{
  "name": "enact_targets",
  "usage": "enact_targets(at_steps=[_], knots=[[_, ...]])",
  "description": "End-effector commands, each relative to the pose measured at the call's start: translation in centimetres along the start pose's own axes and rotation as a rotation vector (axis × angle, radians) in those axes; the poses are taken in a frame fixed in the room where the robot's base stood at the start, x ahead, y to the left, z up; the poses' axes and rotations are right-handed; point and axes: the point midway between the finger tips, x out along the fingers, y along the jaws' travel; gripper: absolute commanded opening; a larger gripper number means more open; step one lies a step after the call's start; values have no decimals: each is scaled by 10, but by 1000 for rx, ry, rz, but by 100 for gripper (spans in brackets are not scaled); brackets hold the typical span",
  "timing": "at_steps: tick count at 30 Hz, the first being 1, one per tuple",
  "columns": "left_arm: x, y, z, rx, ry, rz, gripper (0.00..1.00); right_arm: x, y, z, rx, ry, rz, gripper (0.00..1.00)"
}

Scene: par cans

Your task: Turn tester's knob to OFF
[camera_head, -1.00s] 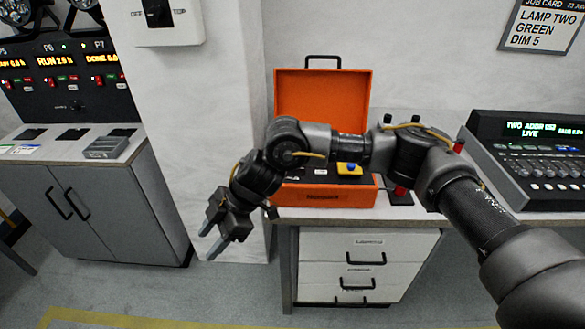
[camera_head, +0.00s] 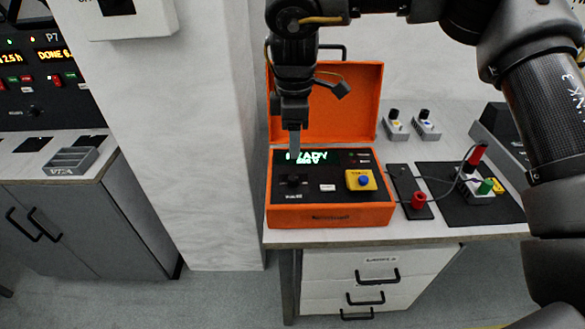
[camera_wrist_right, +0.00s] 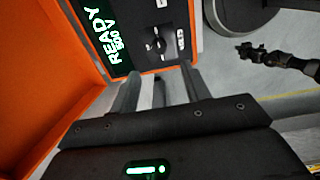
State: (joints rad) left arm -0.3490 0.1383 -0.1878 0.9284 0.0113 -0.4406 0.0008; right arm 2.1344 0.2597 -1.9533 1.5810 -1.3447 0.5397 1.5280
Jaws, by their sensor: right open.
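The tester is an orange open case (camera_head: 330,216) on the bench, with a black panel and a lit green display (camera_head: 318,157). In the wrist view the display (camera_wrist_right: 108,38) reads READY 500 V. The black knob (camera_head: 293,181) is at the panel's left; it also shows in the wrist view (camera_wrist_right: 156,43), with small labels I cannot read. My right gripper (camera_head: 294,150) points down above the knob, fingers apart and empty; in the wrist view its fingers (camera_wrist_right: 158,82) stand short of the knob. A dark arm at the wrist view's right looks like my left; its jaws are unclear.
The raised orange lid (camera_head: 350,110) stands behind the panel. A yellow plate with a blue button (camera_head: 363,181) is right of the knob. Red and green plugs with cables (camera_head: 485,187) lie further right. A white wall box (camera_head: 130,22) is upper left.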

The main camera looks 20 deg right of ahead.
Motion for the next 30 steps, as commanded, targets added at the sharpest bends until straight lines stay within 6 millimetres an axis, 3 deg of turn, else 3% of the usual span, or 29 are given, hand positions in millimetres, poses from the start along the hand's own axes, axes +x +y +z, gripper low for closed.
enact_targets(at_steps=[15, 21, 30], knots=[[1, -2, 8, 1, -5, -2, 0, 87, -1, 1, 0, -1, -2, 47], [2, -2, 11, 1, -7, -3, 0, 102, -1, 1, 0, 1, -1, 47], [2, -3, 8, 1, 1, -4, 0, 104, -1, 0, -1, 1, 0, 47]])
